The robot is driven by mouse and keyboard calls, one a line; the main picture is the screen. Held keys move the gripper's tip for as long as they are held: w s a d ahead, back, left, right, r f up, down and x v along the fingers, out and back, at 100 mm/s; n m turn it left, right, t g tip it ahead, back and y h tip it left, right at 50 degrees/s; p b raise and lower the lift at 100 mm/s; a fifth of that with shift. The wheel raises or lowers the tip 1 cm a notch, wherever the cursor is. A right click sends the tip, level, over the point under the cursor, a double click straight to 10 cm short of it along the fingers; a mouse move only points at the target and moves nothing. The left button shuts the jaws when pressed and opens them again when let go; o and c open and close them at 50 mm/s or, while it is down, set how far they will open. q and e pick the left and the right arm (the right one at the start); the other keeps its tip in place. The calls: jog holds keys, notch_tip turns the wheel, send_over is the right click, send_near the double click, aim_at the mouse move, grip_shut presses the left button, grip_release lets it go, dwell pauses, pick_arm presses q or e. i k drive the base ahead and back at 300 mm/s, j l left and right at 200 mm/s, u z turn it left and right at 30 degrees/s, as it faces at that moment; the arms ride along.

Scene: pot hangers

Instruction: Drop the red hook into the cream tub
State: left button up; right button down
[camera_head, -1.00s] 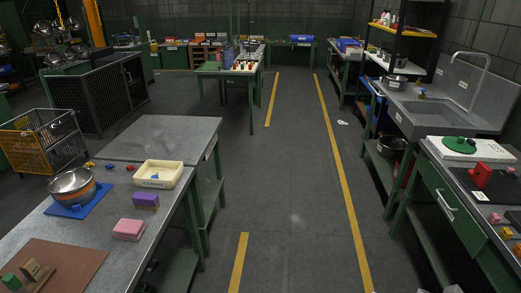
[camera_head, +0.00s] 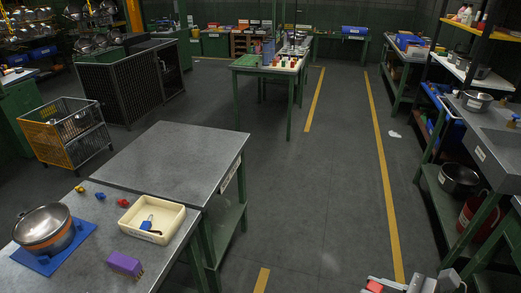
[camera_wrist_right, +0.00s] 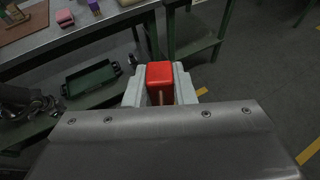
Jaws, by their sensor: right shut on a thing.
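The cream tub (camera_head: 128,231) stands on the left grey table in the head view, with a blue piece (camera_head: 147,223) inside it. My right gripper (camera_head: 376,288) shows at the bottom right of the head view, over the floor and well to the right of the tub. It is shut on the red hook (camera_wrist_right: 160,78), which shows as a red block between the pale fingers in the right wrist view. The hook's lower part is mostly hidden by the gripper. My left gripper is not seen.
A metal bowl on a blue mat (camera_head: 45,268) stands left of the tub. A purple block (camera_head: 125,264) lies in front of it. Small yellow, blue and red pieces (camera_head: 123,202) lie behind it. The aisle floor (camera_head: 320,200) is clear.

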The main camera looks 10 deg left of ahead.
aim_at(171, 220)
jog(key=i+j+u, duration=0.1)
jog(key=u, duration=0.3)
jog(key=i+u, duration=0.5)
jog(key=u, duration=0.3)
jog(key=i+l+u, duration=0.15)
jog(key=u, duration=0.2)
jog(key=i+u, duration=0.45)
jog(key=k, duration=0.15)
